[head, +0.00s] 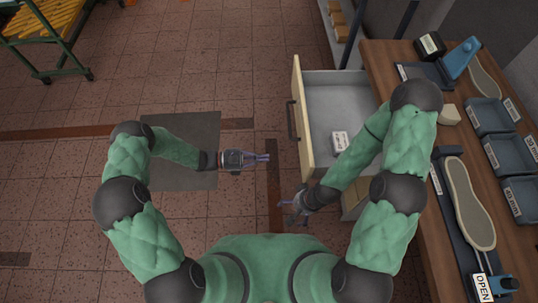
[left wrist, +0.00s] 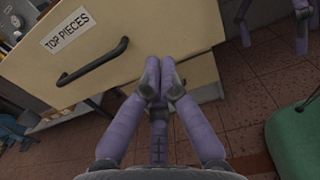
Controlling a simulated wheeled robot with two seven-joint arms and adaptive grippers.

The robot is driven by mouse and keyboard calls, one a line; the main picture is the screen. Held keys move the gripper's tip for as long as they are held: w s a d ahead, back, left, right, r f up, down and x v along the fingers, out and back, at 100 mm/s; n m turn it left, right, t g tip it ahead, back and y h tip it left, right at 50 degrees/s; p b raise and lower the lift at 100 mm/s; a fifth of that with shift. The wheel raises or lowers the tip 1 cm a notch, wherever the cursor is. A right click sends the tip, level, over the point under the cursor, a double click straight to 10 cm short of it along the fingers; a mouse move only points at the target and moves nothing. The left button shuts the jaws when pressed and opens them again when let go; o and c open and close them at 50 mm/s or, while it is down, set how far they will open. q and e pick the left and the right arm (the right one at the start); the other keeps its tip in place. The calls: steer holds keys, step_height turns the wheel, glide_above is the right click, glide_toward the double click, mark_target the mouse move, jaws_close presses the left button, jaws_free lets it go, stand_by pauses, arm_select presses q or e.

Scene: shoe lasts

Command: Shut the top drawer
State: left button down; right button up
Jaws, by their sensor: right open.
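The top drawer (head: 345,100) stands open, pulled out to the left from under the workbench. Its pale front panel (head: 303,130) carries a dark bar handle (head: 292,119). In the left wrist view the front (left wrist: 130,25) has a "TOP PIECES" label and the handle (left wrist: 93,62) shows close by. My left gripper (head: 268,158) is left of the front, near its lower end, apart from it, with its fingers together and empty. My right gripper (head: 296,207) is open and empty, just below the lower end of the drawer front. Its fingers also show in the left wrist view (left wrist: 275,20).
A small white labelled box (head: 340,141) lies inside the drawer. The wooden workbench (head: 400,55) on the right holds grey bins (head: 490,117) and a long shoe sole (head: 468,205). A lower drawer front (left wrist: 200,75) shows beneath.

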mark_target(303, 156)
arm_select(q)
steer(key=d+b, duration=0.3)
steer(key=d, duration=0.9)
steer(key=shift+w+d, duration=0.1)
steer(key=shift+w, duration=0.1)
arm_select(e)
step_height(303, 156, down, 3)
steer(key=shift+f, duration=0.15)
